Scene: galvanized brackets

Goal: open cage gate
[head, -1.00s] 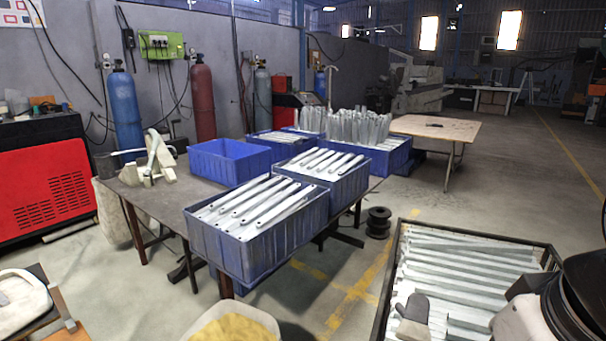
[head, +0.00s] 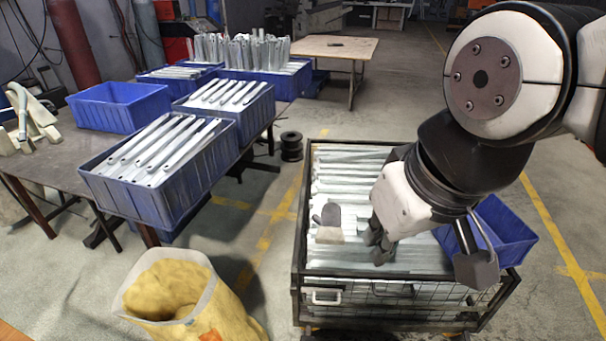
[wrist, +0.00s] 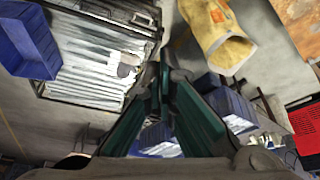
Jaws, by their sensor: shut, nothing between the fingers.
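The cage (head: 301,232) is a dark-framed wire bin filled with galvanized brackets, at lower centre-right in the head view. Its mesh front gate (head: 390,312) faces me and looks upright and closed, with a pale handle (head: 325,297) at its left. My gripper (head: 378,250) is shut and empty, above the brackets behind the gate's top edge in the picture and apart from the handle. In the wrist view my gripper (wrist: 160,88) has its fingers together, and the cage (wrist: 90,98) shows at upper left, partly cut off.
A grey glove (head: 329,222) lies on the brackets. A blue bin (head: 505,228) is at the cage's right, partly behind my arm. A yellow sack (head: 165,290) stands on the floor left of the cage. A table (head: 45,172) with blue crates is at left. Yellow-lined floor at right is clear.

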